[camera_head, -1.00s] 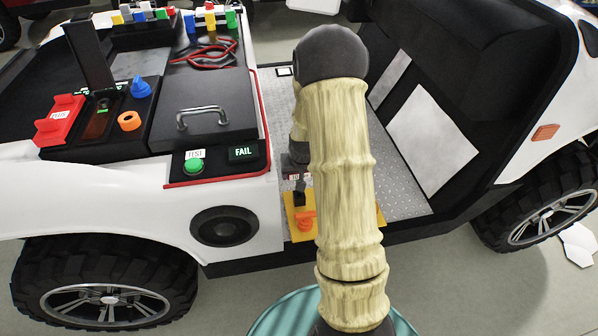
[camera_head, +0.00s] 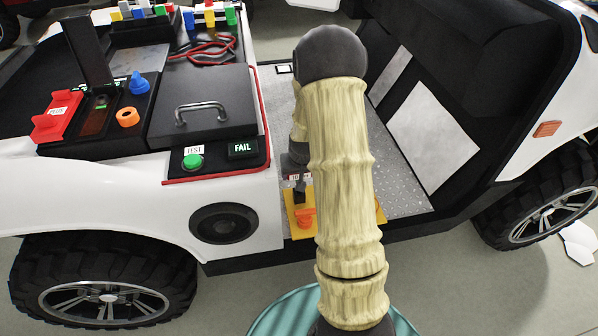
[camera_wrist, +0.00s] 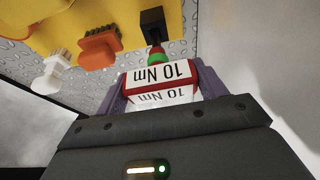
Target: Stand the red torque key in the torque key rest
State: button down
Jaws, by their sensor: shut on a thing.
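The red torque key (camera_wrist: 163,69), with white "10 Nm" labels, is between the fingers of my gripper (camera_wrist: 162,88) in the wrist view. My gripper is shut on it. The key's narrow end, with a green band, points at a black block (camera_wrist: 152,22) on a yellow plate, which looks like the torque key rest. The end overlaps the block in the picture; I cannot tell whether it is inside or only in front.
The yellow plate (camera_head: 290,222) lies on the grey vehicle floor (camera_head: 402,195). An orange piece (camera_wrist: 99,48) and a white piece (camera_wrist: 52,73) stand near the block. To the left is a panel with a green button (camera_head: 193,161) and a FAIL display (camera_head: 243,149).

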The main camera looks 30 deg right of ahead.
jog(key=shift+f+b, duration=1.05)
jog(key=shift+f, duration=0.7)
jog(key=shift+c, duration=0.4)
grip_release()
jog(key=p+v, duration=0.5)
jog(key=v, duration=1.2)
jog(key=shift+s+a, duration=0.1)
jog(key=shift+s, duration=0.05)
